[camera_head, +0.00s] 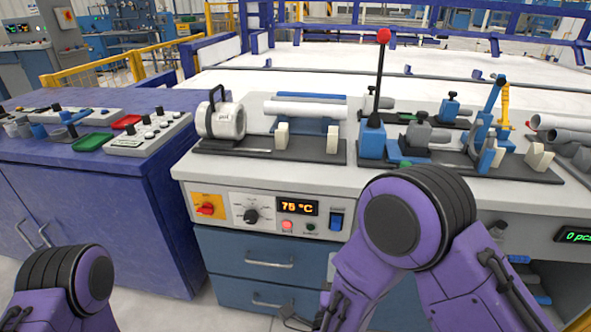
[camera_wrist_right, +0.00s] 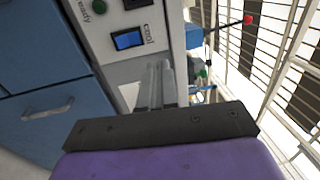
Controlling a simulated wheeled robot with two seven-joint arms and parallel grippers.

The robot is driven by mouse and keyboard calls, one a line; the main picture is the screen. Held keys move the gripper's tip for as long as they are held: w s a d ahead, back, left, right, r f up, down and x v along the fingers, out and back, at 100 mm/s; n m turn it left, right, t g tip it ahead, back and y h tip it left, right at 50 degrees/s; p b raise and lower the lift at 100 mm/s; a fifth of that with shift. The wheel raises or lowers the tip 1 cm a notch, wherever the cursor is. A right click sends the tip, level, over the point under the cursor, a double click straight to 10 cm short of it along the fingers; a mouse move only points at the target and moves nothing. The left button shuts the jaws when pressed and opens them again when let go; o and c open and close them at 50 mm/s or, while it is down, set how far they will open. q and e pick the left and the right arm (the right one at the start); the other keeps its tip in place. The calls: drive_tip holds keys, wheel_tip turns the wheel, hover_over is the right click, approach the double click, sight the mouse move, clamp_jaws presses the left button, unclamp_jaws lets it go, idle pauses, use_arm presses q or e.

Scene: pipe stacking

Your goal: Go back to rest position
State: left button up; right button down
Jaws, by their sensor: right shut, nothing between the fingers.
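My right gripper (camera_wrist_right: 160,68) shows in the right wrist view with its two grey fingers close together, shut and empty. It is in front of the workbench's front panel, near a blue switch (camera_wrist_right: 128,40). In the head view my purple right arm is bent in front of the bench, and its gripper is out of sight. Only a bent part of my left arm shows at the lower left, and the left gripper is out of frame.
The white workbench (camera_head: 258,178) carries a grey cylindrical machine (camera_head: 226,122), a pale pipe (camera_head: 304,109) on a holder, and a red-knobbed lever (camera_head: 383,37). Grey pipes (camera_head: 562,123) lie at the right. A purple cabinet (camera_head: 75,189) stands left. Drawers (camera_head: 262,252) are below the panel.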

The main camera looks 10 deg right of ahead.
drive_tip(key=s+d+f+n+g+y+p, duration=0.2)
drive_tip(key=s+f+n+g+p, duration=0.15)
drive_tip(key=f+n, duration=0.3)
drive_tip(key=s+d+f+n+g+y+p, duration=0.2)
drive_tip(key=f+n+g, duration=0.25)
drive_tip(key=n, duration=0.25)
drive_tip(key=s+d+f+g+p, duration=0.2)
drive_tip(key=s+d, duration=0.4)
drive_tip(key=s, duration=0.3)
drive_tip(key=s+d+f+n+g+h+p, duration=0.1)
drive_tip(key=s+d+g+p, duration=0.3)
drive_tip(key=s, duration=0.6)
drive_tip(key=shift+s+d+f+g+h+p, duration=0.3)
drive_tip(key=shift+d+f+g, duration=0.15)
drive_tip(key=shift+d+g, duration=0.4)
